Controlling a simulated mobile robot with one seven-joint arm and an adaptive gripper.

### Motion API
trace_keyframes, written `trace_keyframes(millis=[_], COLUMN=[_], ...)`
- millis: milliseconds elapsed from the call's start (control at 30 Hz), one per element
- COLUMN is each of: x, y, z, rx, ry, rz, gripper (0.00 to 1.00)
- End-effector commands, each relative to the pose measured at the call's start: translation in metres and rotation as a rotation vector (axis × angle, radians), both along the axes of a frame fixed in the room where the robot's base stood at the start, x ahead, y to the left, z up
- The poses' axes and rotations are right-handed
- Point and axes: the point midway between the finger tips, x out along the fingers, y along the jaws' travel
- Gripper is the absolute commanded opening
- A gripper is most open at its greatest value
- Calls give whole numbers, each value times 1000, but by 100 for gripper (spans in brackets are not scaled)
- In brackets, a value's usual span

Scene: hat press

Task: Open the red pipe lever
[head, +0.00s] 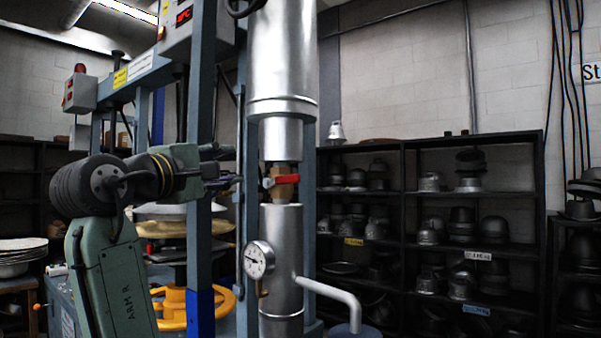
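The red pipe lever (287,180) sits on a brass valve (282,192) between two silver sections of a vertical pipe (282,250). The lever lies roughly horizontal, across the pipe, with its end pointing right. My gripper (236,168) is to the left of the lever at about its height, pointing right. Its two dark fingers are apart, one above the other, with nothing visible between them. There is a gap in the picture between the fingertips and the lever; depth is hard to judge.
A pressure gauge (258,259) sticks out of the pipe below the valve, with a pale side pipe (330,292) to its right. Black shelves (400,192) with metal hat moulds stand at the back right.

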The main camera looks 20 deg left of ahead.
Motion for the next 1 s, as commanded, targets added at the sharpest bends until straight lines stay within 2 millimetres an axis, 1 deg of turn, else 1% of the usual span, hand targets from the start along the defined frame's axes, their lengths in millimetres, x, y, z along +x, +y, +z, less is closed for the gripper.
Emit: trace_keyframes(millis=[33,100,200,300,367,700,800,900,1000], x=[-2,-5,-8,-4,3,62,76,85,90], y=[-14,-31,-43,-48,-50,-72,-77,-79,-81], z=[-5,-15,-23,-25,-24,-23,-23,-24,-25], rx=[-7,-8,-5,-5,-4,-5,-4,-3,-2], ry=[51,112,158,171,171,170,169,167,168], rz=[-74,-158,-220,-236,-236,-233,-233,-231,-231], gripper=[35,35,35,35,35,35,35,35,35])
